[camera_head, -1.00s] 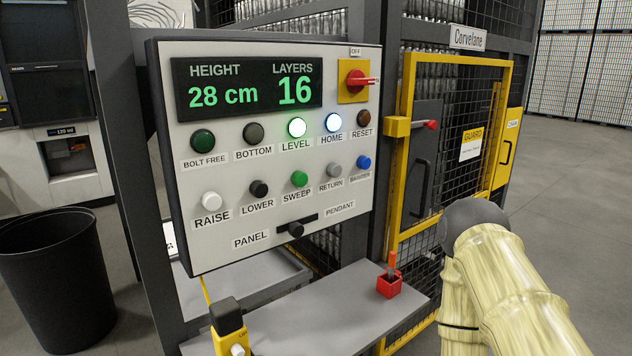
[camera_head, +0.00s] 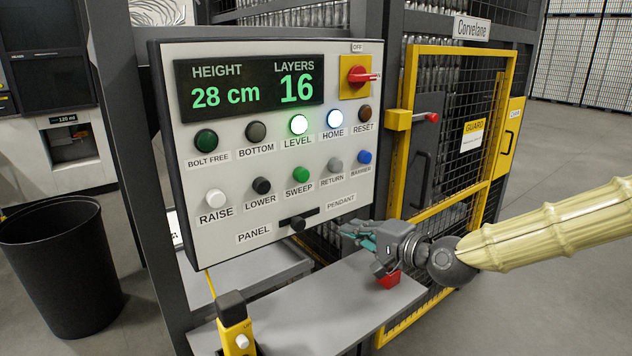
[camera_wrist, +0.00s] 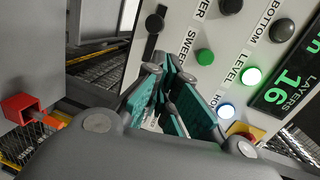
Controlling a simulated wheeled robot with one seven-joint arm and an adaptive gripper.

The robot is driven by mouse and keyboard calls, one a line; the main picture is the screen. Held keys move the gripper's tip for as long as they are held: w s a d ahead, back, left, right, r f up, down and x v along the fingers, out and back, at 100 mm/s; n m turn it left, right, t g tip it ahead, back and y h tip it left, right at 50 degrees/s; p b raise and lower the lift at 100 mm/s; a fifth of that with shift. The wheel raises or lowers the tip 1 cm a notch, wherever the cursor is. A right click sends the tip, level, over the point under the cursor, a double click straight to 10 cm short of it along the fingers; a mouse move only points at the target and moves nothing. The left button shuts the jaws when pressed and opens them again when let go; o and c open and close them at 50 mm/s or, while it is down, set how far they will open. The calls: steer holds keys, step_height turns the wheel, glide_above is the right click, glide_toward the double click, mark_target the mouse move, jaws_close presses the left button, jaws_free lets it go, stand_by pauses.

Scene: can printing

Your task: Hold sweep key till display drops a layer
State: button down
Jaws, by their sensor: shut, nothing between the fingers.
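The green SWEEP key (camera_head: 301,174) sits in the lower button row of the control panel; it also shows in the wrist view (camera_wrist: 205,57). The display (camera_head: 250,83) reads HEIGHT 28 cm and LAYERS 16. My gripper (camera_head: 345,229) is in front of the shelf, below and right of the SWEEP key, its fingers pointing left toward the panel's lower right edge. Its teal-padded fingers (camera_wrist: 160,72) are shut and hold nothing. The gripper is apart from the key.
The LEVEL (camera_head: 299,125) and HOME (camera_head: 335,118) lamps are lit. A PANEL/PENDANT selector (camera_head: 297,224) is under the keys. A red holder (camera_head: 388,281) stands on the grey shelf (camera_head: 330,305), partly behind my gripper. A yellow pendant (camera_head: 235,325) stands at the front. A yellow-framed guard door (camera_head: 408,75) is right.

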mark_target(302, 175)
step_height(302, 175, up, 8)
steer(key=t+y, duration=0.1)
steer(key=shift+w+d, duration=0.35)
steer(key=shift+d, duration=0.1)
steer(key=shift+r, duration=0.1)
steer(key=r+p+x, duration=0.1)
steer(key=p+x, duration=0.4)
steer(key=x, duration=0.9)
steer(key=shift+f+p, duration=0.35)
